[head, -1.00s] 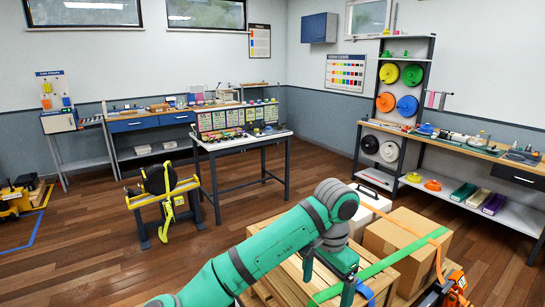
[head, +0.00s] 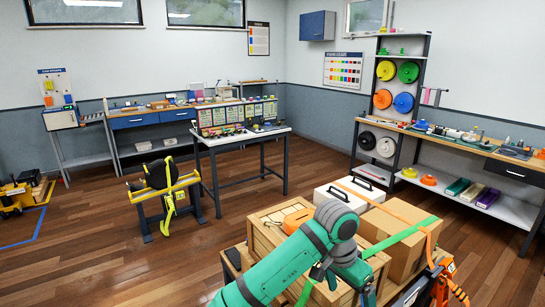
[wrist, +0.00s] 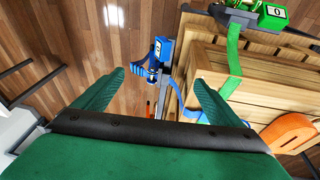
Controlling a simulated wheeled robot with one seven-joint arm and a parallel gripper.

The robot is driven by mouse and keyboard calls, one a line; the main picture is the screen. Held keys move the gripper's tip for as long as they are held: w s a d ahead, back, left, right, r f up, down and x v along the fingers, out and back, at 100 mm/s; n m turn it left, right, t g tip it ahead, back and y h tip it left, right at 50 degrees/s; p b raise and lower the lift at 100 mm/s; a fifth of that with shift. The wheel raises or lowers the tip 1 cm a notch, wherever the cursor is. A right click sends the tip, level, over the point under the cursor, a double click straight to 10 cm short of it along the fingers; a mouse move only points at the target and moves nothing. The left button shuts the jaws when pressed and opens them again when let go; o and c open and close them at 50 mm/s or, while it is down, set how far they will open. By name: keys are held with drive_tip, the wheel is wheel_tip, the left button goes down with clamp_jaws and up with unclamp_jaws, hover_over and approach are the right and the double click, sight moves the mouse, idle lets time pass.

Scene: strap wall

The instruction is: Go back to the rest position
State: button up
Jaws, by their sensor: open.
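My gripper (wrist: 155,92) is open in the wrist view, with two green fingers spread apart and nothing between them. In the head view my green arm reaches in from the bottom, bends, and hides part of the load. A wooden crate (head: 262,236) stands beside the arm; it also shows at the right of the wrist view (wrist: 262,72). A green strap (head: 408,232) crosses the load. In the wrist view, a blue ratchet (wrist: 161,50) with a blue strap (wrist: 176,95) lies beyond the fingertips, beside the crate. A green ratchet (wrist: 271,15) is at the top right.
A cardboard box (head: 395,256), a white case (head: 340,199) and an orange ratchet (head: 447,282) are close to the arm's right and rear. A work table (head: 238,142) and a yellow strap stand (head: 165,192) are farther back. Wooden floor is open at the left.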

drive_tip(key=s+d+f+n+t+h, duration=0.2)
drive_tip(key=d+f+n+t+h, duration=0.1)
drive_tip(key=d+h, duration=0.3)
drive_tip(key=s+d+f+n+t+h, duration=0.1)
drive_tip(key=d+f+n+t+h, duration=0.2)
drive_tip(key=d, duration=0.6)
drive_tip(key=s+a+f+n+t+y, duration=0.4)
drive_tip(key=s+a+f+n, duration=0.1)
drive_tip(key=s+a+f, duration=0.3)
drive_tip(key=s+a+f+n+t+y, duration=0.35)
drive_tip(key=s+a+f, duration=0.35)
drive_tip(key=a, duration=0.4)
drive_tip(key=s+a+r+m+y, duration=0.1)
drive_tip(key=s+a+r+y, duration=0.1)
drive_tip(key=s+a, duration=0.5)
drive_tip(key=s+a+r+m+t+y, duration=0.1)
drive_tip(key=s+a+m+y, duration=0.1)
drive_tip(key=s+a, duration=0.6)
drive_tip(key=f+v, duration=0.1)
drive_tip(key=v, duration=0.5)
drive_tip(key=shift+s+a, duration=0.15)
drive_tip(key=shift+s, duration=0.2)
drive_tip(key=shift+t+y, duration=0.25)
drive_tip(key=shift+c, duration=0.6)
